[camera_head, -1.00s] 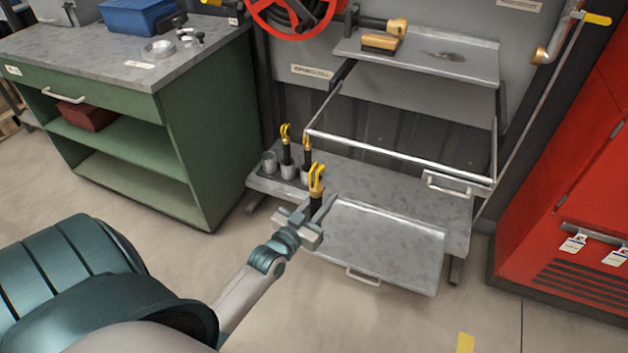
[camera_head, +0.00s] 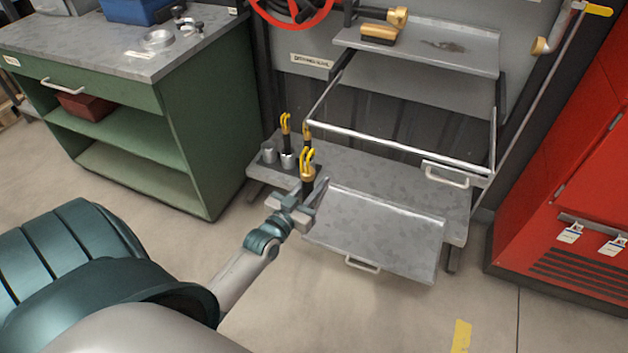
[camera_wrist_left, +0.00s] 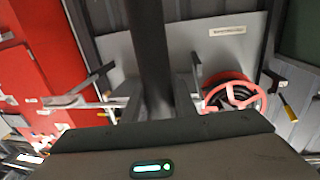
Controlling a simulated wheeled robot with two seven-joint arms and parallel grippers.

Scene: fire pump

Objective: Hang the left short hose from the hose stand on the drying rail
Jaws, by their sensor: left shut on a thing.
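My left gripper (camera_head: 298,203) is shut on a short black hose with a yellow hooked top (camera_head: 307,164), held upright in front of the hose stand. In the left wrist view the hose is a dark upright shape (camera_wrist_left: 150,60) between the fingers. The hose stand's cups (camera_head: 268,155) are on the low grey shelf; the leftmost cup looks empty. Two other yellow-topped hoses, the middle one (camera_head: 286,127) and the right one (camera_head: 307,133), stand behind the held hose, which partly hides the right one. The drying rail (camera_head: 400,148) is a silver bar to the right, apart from the hose. My right gripper is out of view.
A grey tray with a handle (camera_head: 385,235) slopes below the rail. An upper shelf (camera_head: 455,58) holds a brass nozzle (camera_head: 380,34). A green workbench (camera_head: 205,140) stands left, a red cabinet (camera_head: 570,190) right. The floor in front is open.

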